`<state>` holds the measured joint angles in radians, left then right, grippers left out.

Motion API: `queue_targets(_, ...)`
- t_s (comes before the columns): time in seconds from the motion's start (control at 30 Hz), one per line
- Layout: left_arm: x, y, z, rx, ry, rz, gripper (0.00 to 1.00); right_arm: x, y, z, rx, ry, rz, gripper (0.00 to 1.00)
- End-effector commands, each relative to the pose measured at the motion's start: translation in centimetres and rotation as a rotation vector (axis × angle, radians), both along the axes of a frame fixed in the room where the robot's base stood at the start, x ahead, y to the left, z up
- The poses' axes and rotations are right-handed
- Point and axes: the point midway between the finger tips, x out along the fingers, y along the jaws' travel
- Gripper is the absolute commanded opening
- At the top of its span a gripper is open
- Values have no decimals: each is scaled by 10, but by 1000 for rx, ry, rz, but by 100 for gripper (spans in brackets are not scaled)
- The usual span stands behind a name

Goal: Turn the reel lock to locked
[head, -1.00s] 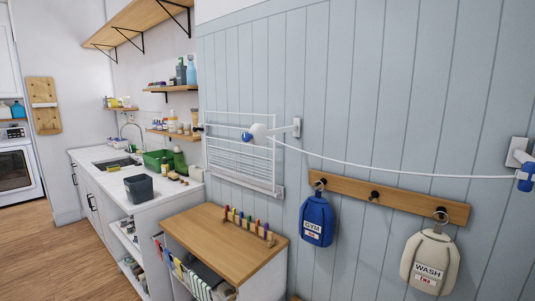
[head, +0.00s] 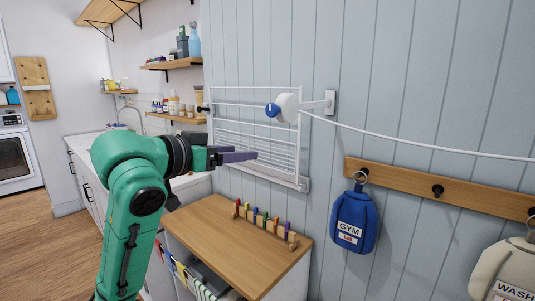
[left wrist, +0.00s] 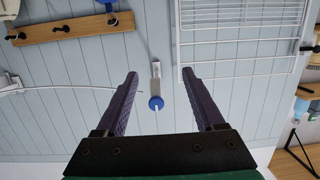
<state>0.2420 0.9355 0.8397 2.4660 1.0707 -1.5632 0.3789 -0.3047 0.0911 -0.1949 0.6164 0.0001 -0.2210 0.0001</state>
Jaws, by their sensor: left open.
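The white clothesline reel (head: 288,106) hangs on a wall bracket (head: 329,103), with a white line running from it to the right. A blue knob (head: 271,110) with a pale bar sits on its front. My left gripper (head: 240,156) is open and empty, below and to the left of the reel in the head view. In the left wrist view, the blue knob (left wrist: 155,102) shows between the two purple fingers (left wrist: 159,75), apart from both. The knob's lock marks are too small to read. My right gripper is not in view.
A white wire drying rack (head: 255,130) is on the wall beside the reel. A wooden-topped cabinet (head: 225,228) with a row of coloured pegs (head: 263,222) stands below. A blue GYM bag (head: 354,220) hangs from a hook rail (head: 410,184) at right.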

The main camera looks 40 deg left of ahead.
Motion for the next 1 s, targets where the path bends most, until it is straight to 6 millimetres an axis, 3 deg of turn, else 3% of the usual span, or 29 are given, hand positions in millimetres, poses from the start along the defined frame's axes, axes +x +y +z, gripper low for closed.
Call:
queue_targets(0.03,-21,-3,37,12,-85,-8,70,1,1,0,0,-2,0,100)
queue_targets(0.1,-43,-9,67,15,-158,-24,70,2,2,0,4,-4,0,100)
queue_targets(0.23,-49,-13,83,14,-193,-37,70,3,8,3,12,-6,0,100)
queue_targets(0.37,-24,-12,84,13,-186,-38,70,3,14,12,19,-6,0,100)
queue_targets(0.7,65,-10,85,15,-186,-36,70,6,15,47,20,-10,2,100)
queue_targets(0.83,85,-10,84,15,-189,-36,70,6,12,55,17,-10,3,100)
queue_targets(1.0,93,-10,80,15,-190,-37,70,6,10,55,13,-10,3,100)
